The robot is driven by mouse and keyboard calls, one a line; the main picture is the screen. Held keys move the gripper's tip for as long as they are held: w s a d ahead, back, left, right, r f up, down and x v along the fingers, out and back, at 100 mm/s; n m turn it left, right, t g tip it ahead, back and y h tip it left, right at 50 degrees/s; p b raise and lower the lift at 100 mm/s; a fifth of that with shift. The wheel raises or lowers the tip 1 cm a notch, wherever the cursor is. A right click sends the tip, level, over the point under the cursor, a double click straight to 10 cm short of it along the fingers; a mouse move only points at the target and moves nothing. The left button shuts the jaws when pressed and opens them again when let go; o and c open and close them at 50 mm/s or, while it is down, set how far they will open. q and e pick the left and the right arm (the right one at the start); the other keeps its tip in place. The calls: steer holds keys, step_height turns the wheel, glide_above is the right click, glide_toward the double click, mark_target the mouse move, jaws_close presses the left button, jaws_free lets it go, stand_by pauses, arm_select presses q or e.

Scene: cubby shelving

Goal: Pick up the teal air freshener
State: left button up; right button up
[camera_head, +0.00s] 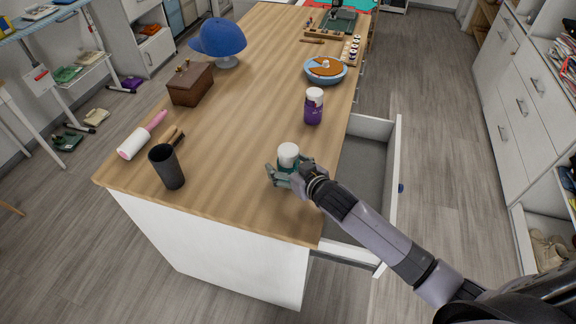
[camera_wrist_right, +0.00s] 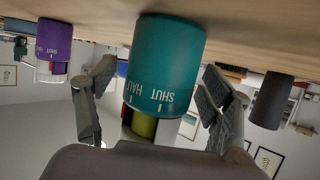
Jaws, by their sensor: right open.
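The teal air freshener has a white top (camera_head: 288,155) and stands upright on the wooden counter near its right edge. In the right wrist view, which is upside down, its teal body (camera_wrist_right: 165,65) fills the middle, with letters around its rim. My right gripper (camera_head: 285,175) is open around it, with a finger on each side. In the right wrist view the gripper (camera_wrist_right: 160,100) shows gaps between the fingers and the body. The gripper's near parts hide some of the air freshener in the head view. My left gripper is not in view.
A purple air freshener (camera_head: 313,106) stands farther back on the wooden counter (camera_head: 240,130). An open drawer (camera_head: 365,160) juts out on the right.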

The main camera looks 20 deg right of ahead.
steer(key=shift+c, duration=0.3)
steer(key=c, duration=1.3)
